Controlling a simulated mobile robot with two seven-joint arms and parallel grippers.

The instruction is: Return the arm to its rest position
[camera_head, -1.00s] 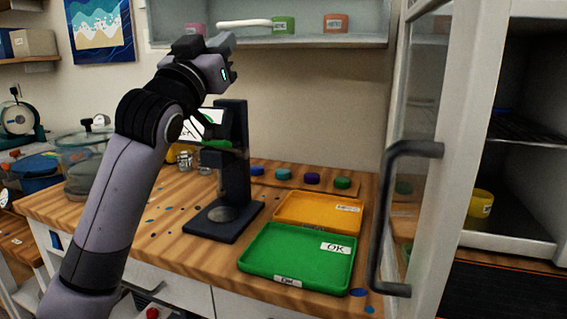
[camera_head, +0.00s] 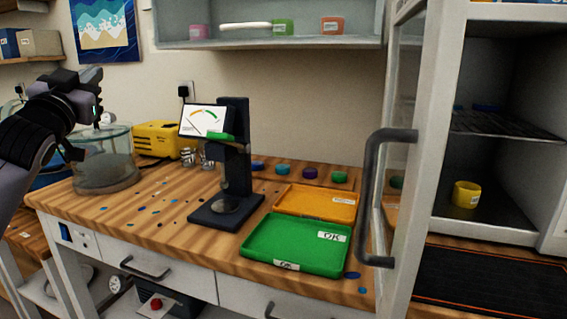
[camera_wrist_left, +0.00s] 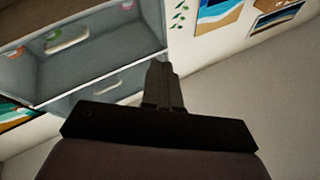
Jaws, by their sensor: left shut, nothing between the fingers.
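My left arm comes in at the left edge of the head view. Its gripper (camera_head: 92,80) is raised above the left end of the wooden bench, in front of the glass chamber. In the left wrist view the gripper (camera_wrist_left: 161,72) shows with its fingers together and nothing between them, pointing toward the wall and the wall shelf. My right gripper is not in view.
A black stand with a dial screen (camera_head: 204,121) is on the bench. A green OK tray (camera_head: 262,252) and an orange tray (camera_head: 300,210) lie to its right. The cabinet door with its dark handle (camera_head: 372,200) stands open at right. A yellow cup (camera_head: 466,194) sits inside the cabinet.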

